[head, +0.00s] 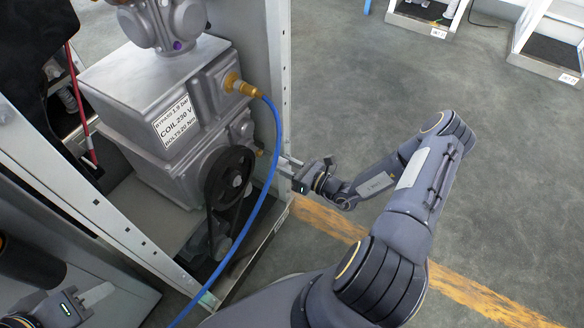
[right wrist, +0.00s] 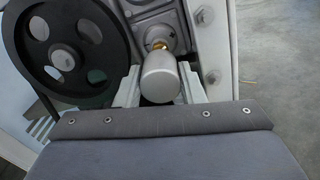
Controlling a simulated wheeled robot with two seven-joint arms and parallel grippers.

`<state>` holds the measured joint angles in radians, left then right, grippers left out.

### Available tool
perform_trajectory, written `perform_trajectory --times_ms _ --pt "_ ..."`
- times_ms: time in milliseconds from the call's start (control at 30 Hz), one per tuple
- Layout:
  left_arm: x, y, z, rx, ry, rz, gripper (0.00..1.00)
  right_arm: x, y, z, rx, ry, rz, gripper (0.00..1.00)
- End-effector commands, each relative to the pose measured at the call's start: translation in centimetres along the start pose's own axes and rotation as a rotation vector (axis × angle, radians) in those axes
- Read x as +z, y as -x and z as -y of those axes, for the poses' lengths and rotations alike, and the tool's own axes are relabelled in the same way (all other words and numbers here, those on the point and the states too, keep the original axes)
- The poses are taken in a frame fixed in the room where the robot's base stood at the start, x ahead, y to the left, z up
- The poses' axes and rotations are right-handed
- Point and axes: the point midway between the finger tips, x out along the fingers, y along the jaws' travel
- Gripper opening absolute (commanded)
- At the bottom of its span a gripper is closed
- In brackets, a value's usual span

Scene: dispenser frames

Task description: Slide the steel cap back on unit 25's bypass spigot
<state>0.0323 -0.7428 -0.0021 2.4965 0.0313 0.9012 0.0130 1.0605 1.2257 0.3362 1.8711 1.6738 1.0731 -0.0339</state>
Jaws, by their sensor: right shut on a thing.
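The steel cap (right wrist: 161,78) is a smooth, round-ended grey cylinder between the two fingers of my right gripper (right wrist: 162,88), which is shut on it. Just beyond the cap, in the right wrist view, a brass spigot (right wrist: 160,46) sticks out of a grey block. The cap overlaps the spigot's end in this view; I cannot tell whether it touches it. In the head view my right gripper (head: 287,167) reaches in at the frame's right upright, and the cap cannot be made out there. My left gripper (head: 92,296) is at the lower left, away from the spigot.
A black pulley (head: 229,176) with a belt sits left of the spigot. A blue hose (head: 275,128) runs from a brass fitting (head: 238,84) down past the pulley. The frame's white upright (right wrist: 209,45) stands close right of the cap. Open floor lies right.

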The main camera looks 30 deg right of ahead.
Motion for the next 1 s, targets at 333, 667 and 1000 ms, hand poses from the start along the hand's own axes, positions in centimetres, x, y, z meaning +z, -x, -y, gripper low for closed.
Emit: perform_trajectory --times_ms 333,667,1000 --pt "0.0 0.0 0.0 0.000 0.000 0.000 0.36 0.0 -2.3 0.0 0.000 0.001 0.000 0.13" --pt "0.0 0.0 0.0 0.000 0.000 0.000 0.36 0.0 -2.5 0.0 0.000 0.001 0.000 0.13" --pt "0.0 0.0 0.0 0.000 0.000 0.000 0.36 0.1 -2.5 0.0 0.000 0.001 0.000 0.13"
